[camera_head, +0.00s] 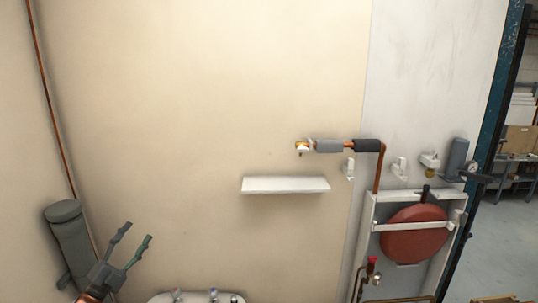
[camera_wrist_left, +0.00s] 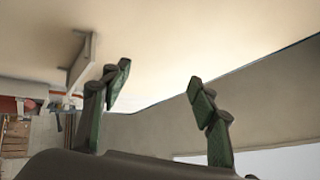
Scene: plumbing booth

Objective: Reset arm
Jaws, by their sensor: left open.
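My left gripper (camera_head: 132,244) is low at the left in the head view, with its two green-grey fingers spread and pointing up and to the right. Nothing is between the fingers. In the left wrist view its fingers (camera_wrist_left: 155,85) also stand wide apart and empty, with the beige wall behind them. The gripper appears apart from the wall fittings. My right gripper does not show in either view.
A white shelf (camera_head: 286,185) is on the wall. A copper pipe with grey sleeves (camera_head: 329,146) runs right of it, above a red round tank (camera_head: 414,232) in a white frame. A white basin edge (camera_head: 196,297) shows at the bottom. The wall between gripper and shelf is bare.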

